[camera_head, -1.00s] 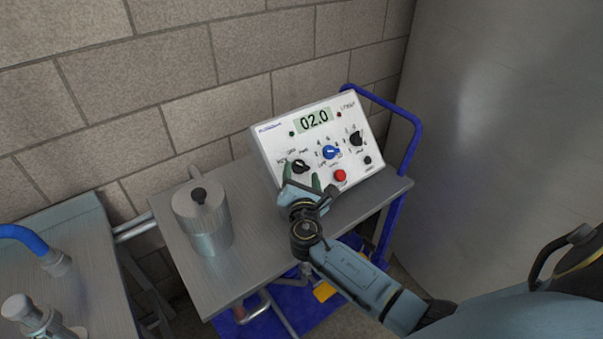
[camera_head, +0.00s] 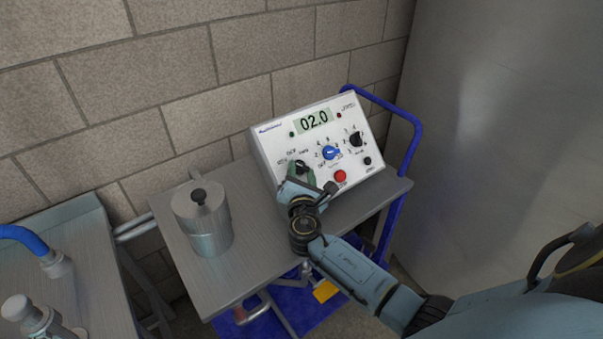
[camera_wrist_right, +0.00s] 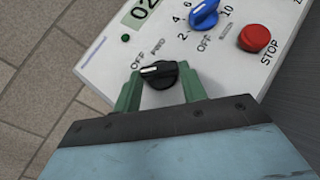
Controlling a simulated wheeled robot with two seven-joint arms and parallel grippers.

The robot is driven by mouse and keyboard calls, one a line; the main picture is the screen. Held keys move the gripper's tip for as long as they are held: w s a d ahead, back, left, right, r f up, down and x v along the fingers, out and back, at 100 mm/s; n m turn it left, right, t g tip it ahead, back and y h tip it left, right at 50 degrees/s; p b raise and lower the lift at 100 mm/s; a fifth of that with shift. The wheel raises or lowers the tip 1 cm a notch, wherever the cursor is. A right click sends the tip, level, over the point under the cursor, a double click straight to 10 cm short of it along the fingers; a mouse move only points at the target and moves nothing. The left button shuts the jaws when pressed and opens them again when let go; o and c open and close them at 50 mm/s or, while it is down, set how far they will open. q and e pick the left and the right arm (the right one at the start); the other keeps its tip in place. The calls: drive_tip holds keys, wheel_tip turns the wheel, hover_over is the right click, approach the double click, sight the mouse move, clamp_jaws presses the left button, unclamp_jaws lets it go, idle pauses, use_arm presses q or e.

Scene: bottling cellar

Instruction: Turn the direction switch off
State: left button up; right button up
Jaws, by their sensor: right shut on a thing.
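The control box (camera_head: 268,150) stands on the trolley with its face tilted up. Its direction switch is a black knob (camera_wrist_right: 160,75) at the lower left of the face, with the labels OFF and FWD beside it. Its white mark points left in the wrist view, near OFF; I cannot tell its exact position. My right gripper (camera_head: 301,173) is shut on this knob, one green finger on each side, as the right wrist view (camera_wrist_right: 161,91) shows. The fingers partly hide the knob in the head view. My left gripper is not in view.
A blue knob (camera_head: 330,153), a red STOP button (camera_head: 340,176) and another black knob (camera_head: 356,140) sit close by. The display (camera_head: 314,121) reads 02.0. A metal canister (camera_head: 207,225) stands left on the trolley top (camera_head: 255,262). A brick wall rises behind.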

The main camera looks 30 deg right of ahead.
drive_tip(key=m+g, duration=0.1)
drive_tip(key=m+g+h+p, duration=0.1)
drive_tip(key=m, duration=0.1)
drive_tip(key=m+g+p, duration=0.1)
drive_tip(key=shift+w+a+r+h, duration=0.25)
drive_tip(key=shift+r+h, duration=0.05)
drive_tip(key=shift+r, duration=0.05)
drive_tip(key=m+g+p, duration=0.1)
drive_tip(key=m, duration=0.1)
drive_tip(key=m+g+p, duration=0.1)
drive_tip(key=m+g, duration=0.1)
drive_tip(key=shift+w+a+r+g+p, duration=0.1)
drive_tip(key=shift+w+r+g+p, duration=0.1)
drive_tip(key=shift+g+p, duration=0.15)
drive_tip(key=shift+m+g+p, duration=0.3)
drive_tip(key=shift+m+g, duration=0.25)
drive_tip(key=shift+m, duration=0.05)
drive_tip(key=o, duration=1)
